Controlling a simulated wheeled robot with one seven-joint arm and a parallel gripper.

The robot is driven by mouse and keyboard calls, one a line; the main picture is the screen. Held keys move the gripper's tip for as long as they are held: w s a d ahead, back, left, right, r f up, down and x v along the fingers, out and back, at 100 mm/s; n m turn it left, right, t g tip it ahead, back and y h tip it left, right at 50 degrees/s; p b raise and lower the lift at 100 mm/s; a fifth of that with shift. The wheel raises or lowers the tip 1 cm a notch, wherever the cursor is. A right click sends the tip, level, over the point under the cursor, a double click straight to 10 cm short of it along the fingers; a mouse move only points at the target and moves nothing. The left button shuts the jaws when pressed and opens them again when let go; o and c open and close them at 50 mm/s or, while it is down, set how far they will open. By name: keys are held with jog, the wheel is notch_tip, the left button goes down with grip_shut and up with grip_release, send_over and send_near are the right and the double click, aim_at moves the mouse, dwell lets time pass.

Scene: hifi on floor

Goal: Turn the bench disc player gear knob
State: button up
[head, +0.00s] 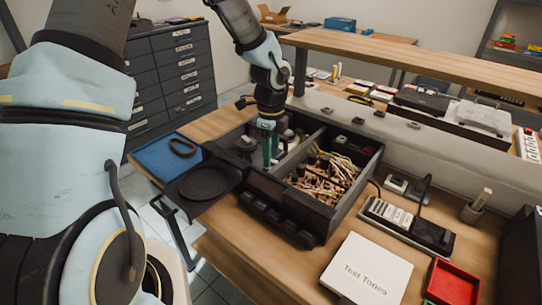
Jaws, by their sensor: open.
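The bench disc player (268,185) is an open-topped black case on the wooden bench, with a row of dark buttons along its front. Its disc tray (205,183) juts out to the left with a round dark recess. My gripper (270,160) points down into the left compartment of the case, its teal fingers open. Small dark round parts (245,143) lie beside the fingers. The fingers and the case walls hide much of this compartment, so I cannot tell which part is the gear knob or whether I touch it.
The right compartment holds a tangle of wires (325,175). A blue tray (168,155) lies left of the player. A white "Test Tones" sleeve (366,270), a red tray (452,284) and a black-and-white device (405,225) are on the right. A raised wooden shelf (400,65) runs behind.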

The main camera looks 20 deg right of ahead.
notch_tip(320, 180, up, 10)
jog(key=b, duration=0.1)
dwell(0.5)
jog(key=s+a+n, duration=0.2)
jog(key=a+n, duration=1.1)
jog(key=a, duration=0.2)
jog(key=s+a+n+t, duration=0.1)
jog(key=s+a+n, duration=0.1)
jog(key=a+n, duration=1.1)
jog(key=shift+a+f+n+t, duration=0.15)
jog(key=shift+a+n+t, duration=0.15)
jog(key=shift+a, duration=0.8)
